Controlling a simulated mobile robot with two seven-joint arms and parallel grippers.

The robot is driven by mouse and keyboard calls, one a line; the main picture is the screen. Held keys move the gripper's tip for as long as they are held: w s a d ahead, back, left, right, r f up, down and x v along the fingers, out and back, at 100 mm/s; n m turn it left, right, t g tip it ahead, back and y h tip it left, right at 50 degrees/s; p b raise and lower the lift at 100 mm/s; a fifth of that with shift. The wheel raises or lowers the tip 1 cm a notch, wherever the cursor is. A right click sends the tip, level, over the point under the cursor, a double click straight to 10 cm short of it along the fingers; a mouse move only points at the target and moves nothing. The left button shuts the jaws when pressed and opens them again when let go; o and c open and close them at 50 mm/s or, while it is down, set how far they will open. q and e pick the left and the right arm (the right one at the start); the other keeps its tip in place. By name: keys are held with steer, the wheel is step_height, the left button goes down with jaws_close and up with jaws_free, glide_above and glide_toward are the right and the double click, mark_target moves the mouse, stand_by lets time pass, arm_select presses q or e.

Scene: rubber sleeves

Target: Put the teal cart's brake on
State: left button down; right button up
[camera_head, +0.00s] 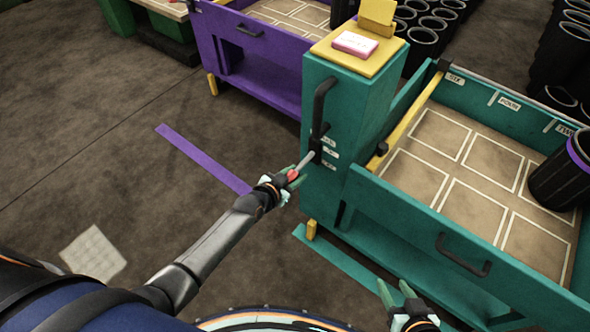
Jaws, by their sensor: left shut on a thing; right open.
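The teal cart (332,190) stands right of centre, with a tall teal post at its left end and a tray marked with pale outlined squares. A grey lever (307,160) with a red knob (293,175) sticks out from the post's left face, tilted down and to the left. Small white labels (329,153) sit beside its pivot; their text is too small to read surely. My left gripper (287,180) is shut on the lever at its red knob, partly hiding it. My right gripper (397,292) is open and empty at the bottom, in front of the cart.
A black handle (321,104) rises on the post above the lever. A purple cart (262,75) stands behind. A black sleeve with a purple band (558,180) is at the teal tray's right. More black sleeves (420,45) stand behind. Floor at left is mostly clear.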

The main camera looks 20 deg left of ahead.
mark_target(295, 170)
arm_select(q)
steer(key=shift+r+g+p, duration=0.3)
steer(key=shift+r+p, duration=0.05)
steer(key=shift+p, duration=0.35)
steer(key=r+g+p, duration=0.1)
steer(key=p, duration=0.3)
steer(key=shift+s+r+g+y+p, duration=0.1)
steer(key=shift+r+g+y+p, duration=0.2)
steer(key=shift+r+p, duration=0.05)
steer(key=r+g+p, duration=0.1)
steer(key=p, duration=0.2)
steer(key=shift+r+g+y+p, duration=0.1)
steer(key=shift+g+y+p, duration=0.2)
steer(key=shift+p, duration=0.05)
steer(key=shift+r+g+p, duration=0.3)
steer(key=shift+g+p, duration=0.2)
steer(key=shift+p, duration=0.25)
steer(key=shift+w+r+g+y+p, duration=0.3)
steer(key=shift+g+y+p, duration=0.1)
steer(key=shift+g+p, duration=0.4)
arm_select(e)
step_height(295, 170, up, 9)
steer(key=s+d, duration=0.1)
steer(key=d, duration=0.2)
steer(key=shift+s+r+m+h, duration=0.15)
steer(key=shift+s+m+h, duration=0.05)
steer(key=shift+m+h, duration=0.2)
arm_select(q)
steer(key=c, duration=0.5)
jaws_free()
